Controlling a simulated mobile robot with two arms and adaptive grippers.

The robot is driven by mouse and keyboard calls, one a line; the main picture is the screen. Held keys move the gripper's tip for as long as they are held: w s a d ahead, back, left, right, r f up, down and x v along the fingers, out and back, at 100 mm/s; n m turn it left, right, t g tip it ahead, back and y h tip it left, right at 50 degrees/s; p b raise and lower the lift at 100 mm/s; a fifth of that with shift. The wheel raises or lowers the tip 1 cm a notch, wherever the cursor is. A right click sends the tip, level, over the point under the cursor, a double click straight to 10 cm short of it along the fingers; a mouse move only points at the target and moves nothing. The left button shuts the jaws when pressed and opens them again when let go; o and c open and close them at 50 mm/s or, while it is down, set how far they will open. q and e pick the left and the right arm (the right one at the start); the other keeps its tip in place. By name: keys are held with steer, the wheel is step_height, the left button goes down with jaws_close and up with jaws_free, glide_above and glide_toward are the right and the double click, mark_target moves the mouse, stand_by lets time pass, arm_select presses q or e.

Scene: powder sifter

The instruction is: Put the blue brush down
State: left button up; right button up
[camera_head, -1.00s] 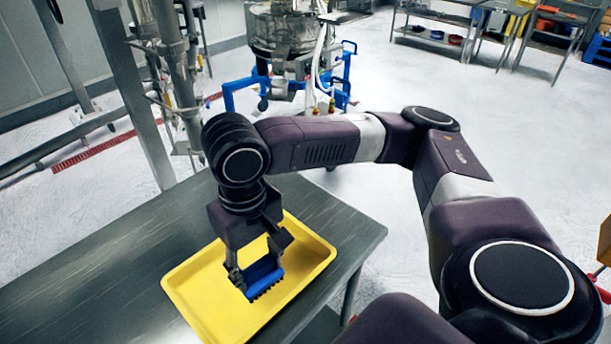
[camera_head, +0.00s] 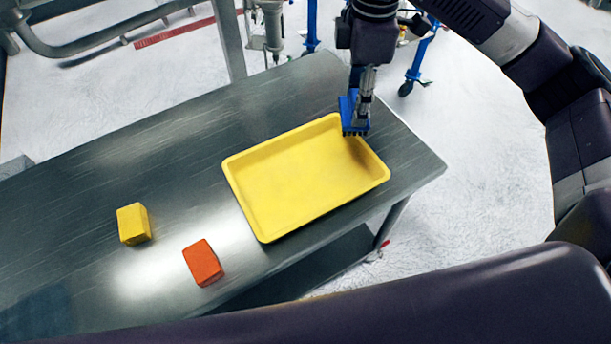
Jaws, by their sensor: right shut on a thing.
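The blue brush (camera_head: 347,113) is in my right gripper (camera_head: 359,118), which is shut on it. The brush has its bristles pointing down and shows at the far right corner of the yellow tray (camera_head: 259,226). Whether the bristles touch the tray rim or hang just above it, I cannot tell. The tray is empty and lies on the steel table (camera_head: 180,160) near its right end. My left gripper is not in view.
A yellow block (camera_head: 133,224) and an orange block (camera_head: 203,263) lie on the table left of the tray. The table's far left surface is clear. A steel post (camera_head: 229,40) and blue-legged equipment (camera_head: 418,62) stand behind the table.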

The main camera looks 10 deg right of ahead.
mark_target(352, 89)
steer(key=w+n, duration=0.1)
steer(key=r+n, duration=0.1)
steer(key=n, duration=0.1)
steer(key=w+r+n, duration=0.1)
steer(key=n, duration=0.1)
steer(key=shift+w+a+r, duration=0.15)
steer(key=shift+w+a, duration=0.05)
steer(key=shift+w, duration=0.1)
steer(key=shift+f+n, duration=0.3)
step_height(352, 89, down, 19)
steer(key=p, duration=0.3)
steer(key=shift+f, duration=0.2)
steer(key=shift+f, duration=0.15)
steer(key=o, duration=1)
step_height(352, 89, up, 12)
steer(key=b, duration=0.2)
steer(key=shift+r+b, duration=0.2)
steer(key=shift+b, duration=0.2)
